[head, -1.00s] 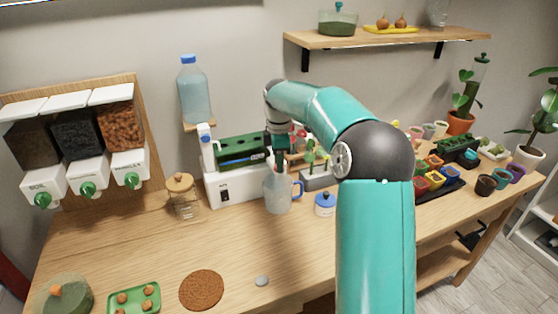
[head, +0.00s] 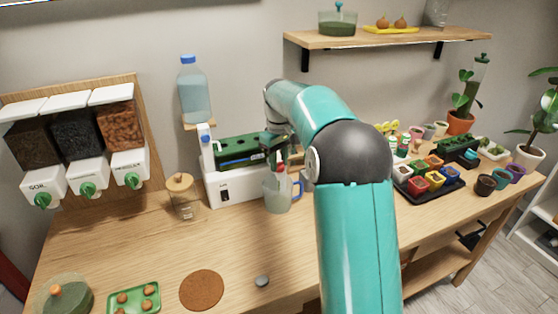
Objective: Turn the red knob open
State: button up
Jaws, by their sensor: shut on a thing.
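The red knob (head: 280,167) shows as a small red patch at the front of the white dispenser unit (head: 235,188), just above the clear jug. My gripper (head: 277,152) comes down from above and is shut on the knob, its dark fingers hiding most of it. How far the knob is turned cannot be told. The clear jug (head: 276,196) with a blue handle stands upright on the table directly below. A green tray (head: 238,150) sits on top of the white unit.
A glass jar with a wooden lid (head: 182,197) stands left of the unit. A blue bottle (head: 194,90) is on the wall behind. Colourful pots (head: 436,180) stand to the right. The front middle of the table is mostly clear, with a brown disc (head: 202,290).

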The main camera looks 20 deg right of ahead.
jog(key=shift+m, duration=2.2)
jog(key=o, duration=1)
jog(key=shift+r, duration=0.1)
notch_tip(320, 180, up, 14)
jog(key=shift+f, duration=0.15)
